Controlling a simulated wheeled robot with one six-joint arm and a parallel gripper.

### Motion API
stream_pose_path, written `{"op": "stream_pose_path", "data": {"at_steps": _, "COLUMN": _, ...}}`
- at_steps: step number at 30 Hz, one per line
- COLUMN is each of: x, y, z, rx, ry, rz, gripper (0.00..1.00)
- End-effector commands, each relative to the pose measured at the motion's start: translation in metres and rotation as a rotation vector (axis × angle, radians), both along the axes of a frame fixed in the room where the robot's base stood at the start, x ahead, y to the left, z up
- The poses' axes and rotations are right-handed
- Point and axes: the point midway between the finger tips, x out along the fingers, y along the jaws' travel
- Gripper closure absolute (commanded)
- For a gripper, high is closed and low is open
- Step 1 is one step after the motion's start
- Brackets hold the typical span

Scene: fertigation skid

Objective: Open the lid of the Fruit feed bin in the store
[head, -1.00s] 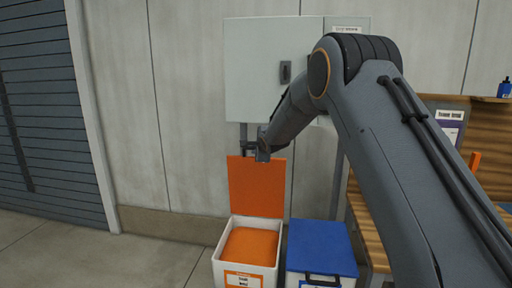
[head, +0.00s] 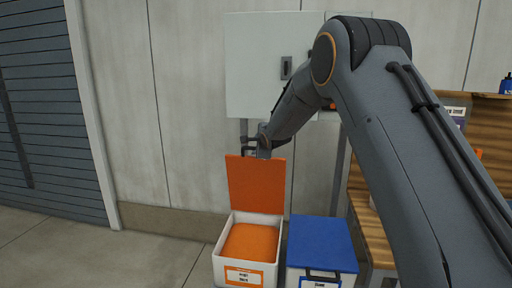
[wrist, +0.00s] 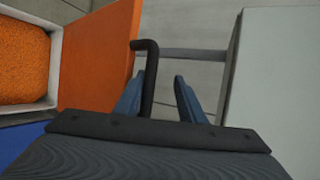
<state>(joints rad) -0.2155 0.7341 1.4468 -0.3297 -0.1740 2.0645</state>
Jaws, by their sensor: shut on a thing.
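The white bin (head: 222,262) with the orange lid stands on the floor, its lid raised. The orange lid (head: 256,187) stands about upright at the bin's back edge, and orange granules (head: 250,242) show inside. The bin's front label (head: 244,277) is too small to read surely. My gripper (head: 263,150) is at the lid's top edge. In the wrist view, my gripper (wrist: 160,88) is shut on the lid's black handle (wrist: 148,72), which runs between the fingers; the orange lid (wrist: 98,58) is on the left.
A bin with a shut blue lid (head: 319,243) stands close to the right. A grey wall cabinet (head: 262,70) hangs behind and above the raised lid. A wooden bench (head: 371,235) is at the right. The floor to the left (head: 150,255) is clear.

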Motion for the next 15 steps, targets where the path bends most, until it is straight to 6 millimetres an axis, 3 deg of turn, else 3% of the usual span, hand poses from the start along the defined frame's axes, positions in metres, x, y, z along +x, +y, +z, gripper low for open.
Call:
{"op": "stream_pose_path", "data": {"at_steps": 6, "x": -0.024, "y": -0.012, "z": 0.022, "rx": 0.003, "ry": -0.014, "rz": -0.004, "gripper": 0.69}}
{"op": "stream_pose_path", "data": {"at_steps": 15, "x": -0.049, "y": -0.018, "z": 0.037, "rx": 0.004, "ry": -0.018, "rz": -0.005, "gripper": 0.69}}
